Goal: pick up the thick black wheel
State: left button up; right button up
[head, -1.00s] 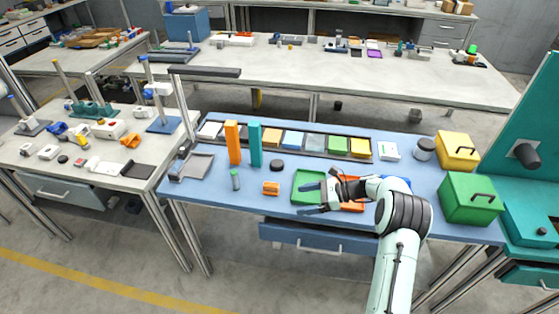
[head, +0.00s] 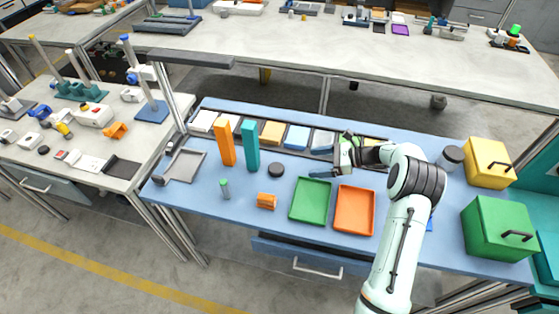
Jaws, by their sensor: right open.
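The thick black wheel (head: 276,170) lies flat on the blue table, right of the tall teal block (head: 250,146) and behind the green tray (head: 311,201). My right gripper (head: 326,160) is to the right of the wheel, near the row of coloured bins, with its fingers pointing left. It is open and empty, apart from the wheel. My right arm covers part of the bins behind it. My left gripper is not in view.
A tall orange block (head: 224,143) stands left of the teal one. A small orange piece (head: 267,201), a green-topped cylinder (head: 225,190) and an orange tray (head: 354,210) are nearer the front. A green box (head: 497,228) and yellow box (head: 489,163) stand at right.

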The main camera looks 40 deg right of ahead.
send_near(279, 168)
jog(key=x, duration=0.3)
jog(key=shift+w+a, duration=0.25)
jog(key=shift+p+x, duration=0.6)
jog(key=shift+x, duration=2.25)
jog(key=c, duration=1.2)
